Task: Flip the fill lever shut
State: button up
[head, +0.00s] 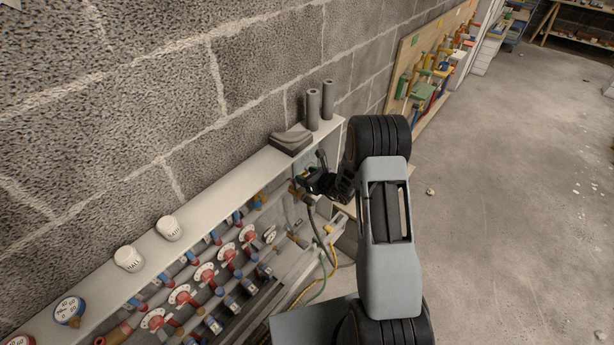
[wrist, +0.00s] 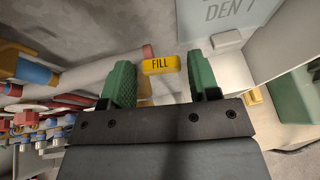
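A yellow piece marked FILL (wrist: 162,65) shows between the fingertips in the wrist view. I cannot tell whether it is the lever itself or a tag on it. My gripper (wrist: 163,77) has two green finger pads standing apart, one on each side of the FILL piece, with no clear contact. In the head view my gripper (head: 312,181) is at the right end of the pipe cabinet, and it and my arm hide the fill lever there.
The open cabinet (head: 222,184) holds red and blue valves (head: 205,275). Dark blocks (head: 291,142) and upright grey cylinders (head: 313,109) stand on its top at the right end. A block wall rises behind. Green and yellow hoses (head: 323,268) hang below. The floor at right is clear.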

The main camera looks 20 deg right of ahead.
jog(key=c, duration=0.6)
jog(key=shift+w+f+n+y+b, duration=0.25)
jog(key=shift+n+y+b, duration=0.15)
jog(key=shift+b, duration=0.6)
jog(key=shift+c, duration=0.2)
jog(key=shift+r+n+g+y+b, duration=0.2)
jog(key=shift+n+g+y+b, duration=0.2)
jog(key=shift+g+y+b, duration=0.1)
jog(key=o, duration=0.9)
jog(key=b+v, duration=0.2)
jog(key=v, duration=1.1)
jog(key=shift+s+d+r, duration=0.15)
jog(key=shift+s+r, duration=0.1)
jog(key=shift+s, duration=0.05)
